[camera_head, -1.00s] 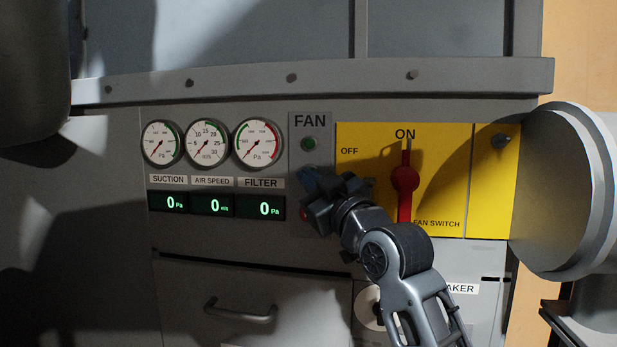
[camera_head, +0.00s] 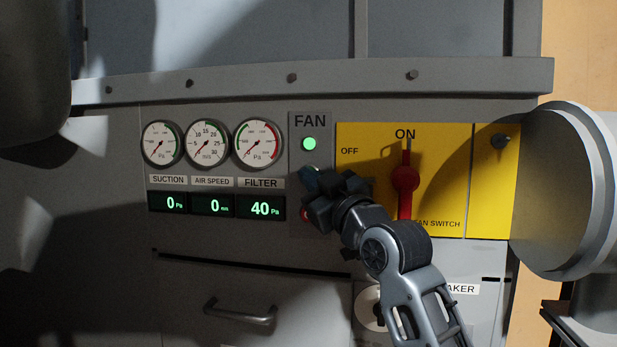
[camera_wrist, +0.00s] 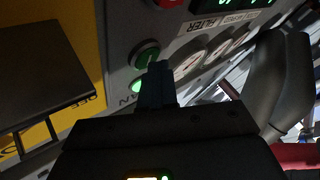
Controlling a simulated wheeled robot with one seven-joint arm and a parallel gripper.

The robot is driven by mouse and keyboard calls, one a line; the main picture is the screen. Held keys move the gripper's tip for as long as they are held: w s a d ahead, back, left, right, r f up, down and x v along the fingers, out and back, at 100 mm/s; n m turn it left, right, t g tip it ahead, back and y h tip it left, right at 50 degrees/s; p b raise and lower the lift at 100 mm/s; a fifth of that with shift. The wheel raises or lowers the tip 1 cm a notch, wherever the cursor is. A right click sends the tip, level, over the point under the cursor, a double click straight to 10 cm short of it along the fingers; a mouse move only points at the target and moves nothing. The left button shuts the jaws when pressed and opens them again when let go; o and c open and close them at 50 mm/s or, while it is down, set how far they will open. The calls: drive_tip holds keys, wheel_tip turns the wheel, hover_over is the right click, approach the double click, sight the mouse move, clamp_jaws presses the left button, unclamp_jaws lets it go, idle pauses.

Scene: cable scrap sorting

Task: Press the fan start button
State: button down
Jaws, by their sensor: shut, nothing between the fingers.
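The FAN panel (camera_head: 298,130) is a narrow grey strip with a round lamp (camera_head: 309,143) near its top, lit bright green. In the wrist view the lit lamp (camera_wrist: 137,86) sits beside a larger green button (camera_wrist: 147,54), which I take as the start button. In the head view my gripper hides that button. My gripper (camera_head: 309,177) is shut and empty, its tips at the panel just below the lamp. In the wrist view the tips (camera_wrist: 157,72) are right by the green button; whether they touch it I cannot tell. A red button (camera_head: 305,215) shows partly below my gripper.
The yellow fan switch plate (camera_head: 357,136) is right of the panel, its red handle (camera_head: 405,180) upright at ON. Left are three gauges and digital displays; the filter display (camera_head: 262,208) reads 40 Pa, the others 0. A big round duct (camera_head: 570,190) stands at the right.

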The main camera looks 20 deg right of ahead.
drive_tip(key=shift+s+a, duration=0.45)
drive_tip(key=shift+s, duration=0.25)
drive_tip(key=s+a, duration=0.1)
drive_tip(key=s, duration=0.1)
drive_tip(key=s+a+p, duration=0.1)
drive_tip(key=s+a, duration=0.1)
drive_tip(key=shift+p, duration=0.3)
idle(0.9)
